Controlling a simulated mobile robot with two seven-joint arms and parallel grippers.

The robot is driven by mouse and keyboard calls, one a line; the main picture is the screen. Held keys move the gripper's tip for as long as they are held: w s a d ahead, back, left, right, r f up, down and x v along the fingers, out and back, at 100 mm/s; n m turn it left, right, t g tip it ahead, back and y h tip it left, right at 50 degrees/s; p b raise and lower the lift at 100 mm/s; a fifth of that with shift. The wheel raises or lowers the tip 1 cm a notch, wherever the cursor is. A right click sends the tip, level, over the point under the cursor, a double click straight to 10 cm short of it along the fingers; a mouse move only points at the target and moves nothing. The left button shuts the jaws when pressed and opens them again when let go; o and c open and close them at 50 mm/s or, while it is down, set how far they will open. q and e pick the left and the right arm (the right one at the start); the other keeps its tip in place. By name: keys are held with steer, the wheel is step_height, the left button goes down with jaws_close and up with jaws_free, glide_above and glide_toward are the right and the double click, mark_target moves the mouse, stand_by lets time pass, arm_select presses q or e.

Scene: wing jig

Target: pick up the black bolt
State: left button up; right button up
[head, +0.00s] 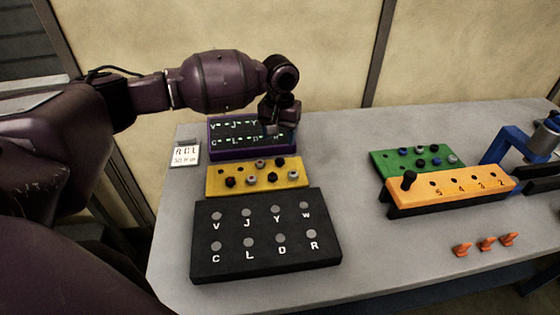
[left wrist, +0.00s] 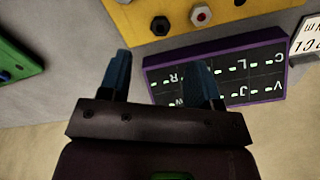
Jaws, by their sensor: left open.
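The yellow block (head: 215,190) holds several bolts, dark and grey. In the left wrist view a black bolt (left wrist: 160,25) stands on the yellow block (left wrist: 130,18), beside a silver bolt with a red centre (left wrist: 201,15). My left gripper (head: 275,125) is open, over the right end of the purple-edged tray behind the yellow block. Its two fingers (left wrist: 160,60) show apart with nothing between them. My right gripper is not in view.
A purple-edged black tray (head: 209,150) and a black lettered board (head: 265,262) flank the yellow block. To the right are a green block (head: 393,163), an orange numbered bar (head: 425,195), orange pieces (head: 486,244) and a blue fixture (head: 505,145). The table's middle is clear.

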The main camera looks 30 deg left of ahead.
mark_target(280, 160)
arm_select(q)
step_height(280, 160, down, 4)
steer(key=shift+r, duration=0.15)
step_height(280, 160, down, 5)
steer(key=shift+w+r+b, duration=0.15)
steer(key=shift+r+b, duration=0.05)
steer(key=shift+b, duration=0.3)
steer(key=shift+f, duration=0.35)
steer(key=c, duration=0.9)
steer(key=shift+c, duration=0.5)
steer(key=shift+r, duration=0.15)
